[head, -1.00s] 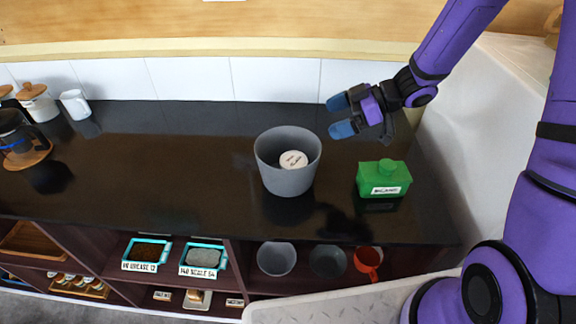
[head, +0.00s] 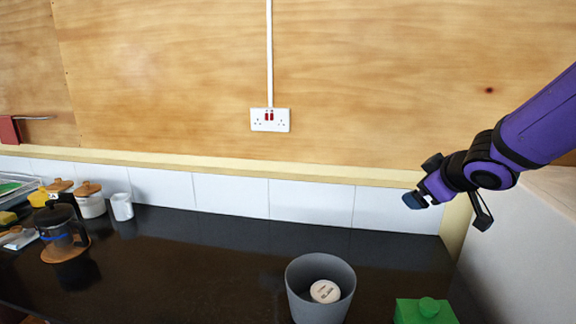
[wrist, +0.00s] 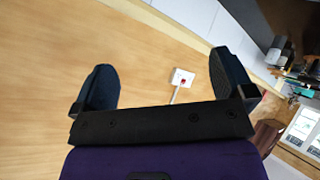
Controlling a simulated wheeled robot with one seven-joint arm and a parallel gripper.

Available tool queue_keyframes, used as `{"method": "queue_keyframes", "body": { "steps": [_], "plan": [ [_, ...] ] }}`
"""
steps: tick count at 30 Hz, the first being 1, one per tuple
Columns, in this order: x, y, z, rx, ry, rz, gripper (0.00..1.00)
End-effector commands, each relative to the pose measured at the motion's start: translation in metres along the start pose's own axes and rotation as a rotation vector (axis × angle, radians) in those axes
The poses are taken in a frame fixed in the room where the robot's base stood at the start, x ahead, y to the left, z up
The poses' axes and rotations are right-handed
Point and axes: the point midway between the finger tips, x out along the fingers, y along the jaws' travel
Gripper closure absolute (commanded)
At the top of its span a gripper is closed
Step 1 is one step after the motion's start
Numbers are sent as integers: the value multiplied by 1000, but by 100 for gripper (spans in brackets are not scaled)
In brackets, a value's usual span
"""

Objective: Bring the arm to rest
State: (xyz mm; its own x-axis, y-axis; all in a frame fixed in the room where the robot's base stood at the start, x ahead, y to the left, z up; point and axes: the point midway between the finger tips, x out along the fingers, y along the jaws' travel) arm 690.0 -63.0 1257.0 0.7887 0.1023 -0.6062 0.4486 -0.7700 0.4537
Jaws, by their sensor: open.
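My gripper (head: 420,199) is at the right of the head view, above the dark counter and in front of the plywood wall. In the wrist view my gripper (wrist: 165,88) shows its two dark fingers spread wide with nothing between them. My purple arm reaches in from the right edge of the head view. The gripper is apart from the counter and from everything on it.
A grey pot (head: 318,302) with a round white labelled item (head: 325,291) inside stands on the counter (head: 200,260). A green box (head: 425,311) is at lower right. A cafetière (head: 60,228) and jars stand left. A socket (head: 270,119) is on the wall.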

Motion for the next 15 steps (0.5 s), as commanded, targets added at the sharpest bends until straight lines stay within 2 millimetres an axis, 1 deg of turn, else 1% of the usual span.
{"method": "queue_keyframes", "body": {
  "steps": [1, 3, 7, 11, 12, 14, 15],
  "plan": [
    [-18, 7, 0, 33, -28, 49, 0],
    [-40, 14, 6, 93, -82, 105, 0],
    [-84, 17, 19, 215, -177, 173, 0],
    [-127, 7, 35, 348, -267, 192, 0],
    [-140, 1, 40, 388, -293, 187, 0],
    [-159, -9, 48, 449, -329, 170, 0],
    [-171, -17, 52, 488, -351, 153, 0]
  ]
}}
